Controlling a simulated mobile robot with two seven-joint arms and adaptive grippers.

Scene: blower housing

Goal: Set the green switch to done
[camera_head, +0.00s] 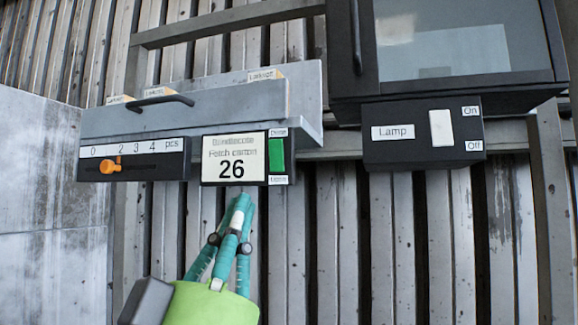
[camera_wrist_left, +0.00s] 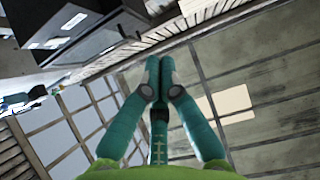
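The green switch (camera_head: 277,155) is a tall rocker at the right edge of a white sign (camera_head: 233,159) reading 26. Small labels sit above it (camera_head: 278,133) and below it (camera_head: 279,180); their text is too blurred to read surely. I cannot tell which end is pressed in. My left gripper (camera_head: 243,202) is below the sign, left of and lower than the switch, pointing up and not visibly touching it. Its teal fingertips (camera_wrist_left: 156,75) are together in the left wrist view, with nothing seen between them. My right gripper is not in view.
A slider panel (camera_head: 133,160) with an orange knob (camera_head: 111,165) is left of the sign. A grey drawer (camera_head: 200,109) with a black handle is above. A lamp panel (camera_head: 423,133) with a white switch (camera_head: 441,128) hangs at right under a dark glazed cabinet (camera_head: 455,45).

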